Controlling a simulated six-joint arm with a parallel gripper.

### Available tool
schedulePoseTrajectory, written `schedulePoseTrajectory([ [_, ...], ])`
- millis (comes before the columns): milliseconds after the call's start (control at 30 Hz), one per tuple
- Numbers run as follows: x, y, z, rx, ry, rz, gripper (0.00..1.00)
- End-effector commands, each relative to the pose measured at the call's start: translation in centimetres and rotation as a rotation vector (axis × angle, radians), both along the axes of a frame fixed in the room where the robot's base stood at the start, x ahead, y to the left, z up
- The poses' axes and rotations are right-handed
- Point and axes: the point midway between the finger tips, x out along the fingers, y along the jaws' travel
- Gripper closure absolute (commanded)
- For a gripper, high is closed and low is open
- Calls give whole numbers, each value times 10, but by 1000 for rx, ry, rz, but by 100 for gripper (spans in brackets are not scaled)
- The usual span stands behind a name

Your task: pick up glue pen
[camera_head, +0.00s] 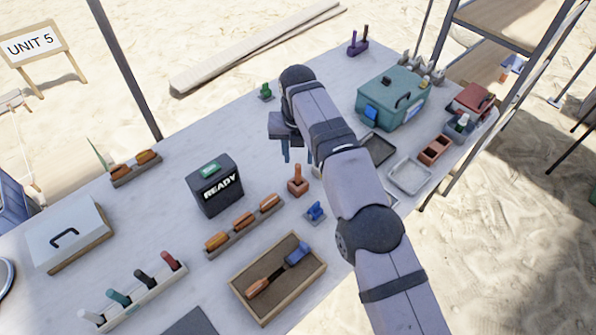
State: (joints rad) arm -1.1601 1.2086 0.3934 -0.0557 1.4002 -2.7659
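I cannot tell for sure which thing is the glue pen. Several pen-like pieces, white (92,317), teal (119,298), black (145,280) and red (170,261), stand in a pale rack (133,302) at lower left. A small white-topped tube (462,121) stands by the red box at right. My gripper (297,157) points down above the middle of the table, behind a brown block with an upright peg (297,182). Its two fingers look apart, with nothing seen between them. My arm hides part of the table.
A black READY box (216,186), a wooden tray (236,283) with tools, and a rack of orange pieces (243,222) stand left of my arm. A teal case (391,98), grey trays (410,176) and a red box (470,101) stand at right. The table's far middle is mostly clear.

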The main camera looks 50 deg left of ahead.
Motion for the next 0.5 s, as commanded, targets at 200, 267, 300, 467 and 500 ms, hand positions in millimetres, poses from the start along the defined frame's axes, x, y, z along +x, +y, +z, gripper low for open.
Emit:
schedulePoseTrajectory([
  [200, 2, 1, -17, -2, 1, -3, 64],
  [267, 2, 2, -20, 0, 1, -3, 64],
  [300, 2, 2, -21, 0, 1, -4, 64],
  [467, 3, 2, -23, 0, 1, -4, 64],
  [500, 3, 2, -26, -1, 2, -4, 64],
])
